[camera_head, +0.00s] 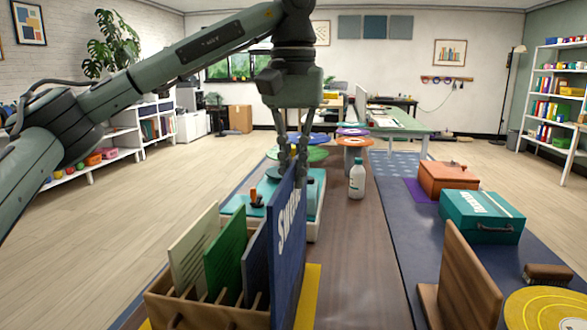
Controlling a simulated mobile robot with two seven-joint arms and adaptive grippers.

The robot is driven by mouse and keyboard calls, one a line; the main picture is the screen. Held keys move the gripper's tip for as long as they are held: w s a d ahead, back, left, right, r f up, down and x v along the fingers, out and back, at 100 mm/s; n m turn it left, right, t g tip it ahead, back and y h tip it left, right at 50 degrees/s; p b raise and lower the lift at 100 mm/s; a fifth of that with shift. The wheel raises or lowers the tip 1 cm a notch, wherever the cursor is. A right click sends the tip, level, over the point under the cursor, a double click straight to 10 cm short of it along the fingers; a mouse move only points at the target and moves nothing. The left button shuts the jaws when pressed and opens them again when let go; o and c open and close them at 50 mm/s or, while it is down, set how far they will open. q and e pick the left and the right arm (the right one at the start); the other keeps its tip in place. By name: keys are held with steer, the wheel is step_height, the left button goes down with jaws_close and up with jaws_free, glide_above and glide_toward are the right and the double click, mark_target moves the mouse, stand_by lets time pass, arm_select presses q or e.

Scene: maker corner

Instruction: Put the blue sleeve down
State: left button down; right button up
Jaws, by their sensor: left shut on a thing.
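The blue sleeve (287,255), a tall flat panel with white lettering, stands upright at the right end of a wooden slotted rack (190,312). My left gripper (292,165) comes down from above and is shut on the sleeve's upper far part. The sleeve's lower edge runs near the bottom of the picture, and I cannot tell whether it rests in a slot or hangs just above. A cream sleeve (190,250), a green sleeve (226,252) and a dark blue sleeve (255,262) stand in the rack. My right gripper is not in view.
A turntable (316,205) sits behind the sleeve, and a white bottle (357,180) stands right of it. A yellow mat (308,290) lies under the rack. A wooden stand (462,285), a teal box (482,217) and an orange box (448,178) are at right. The wooden strip between is mostly clear.

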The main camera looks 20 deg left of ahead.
arm_select(q)
steer(key=c, duration=1.7)
jaws_free()
step_height(320, 180, up, 11)
steer(key=shift+f, duration=0.1)
steer(key=shift+o, duration=0.4)
steer(key=shift+r, duration=0.65)
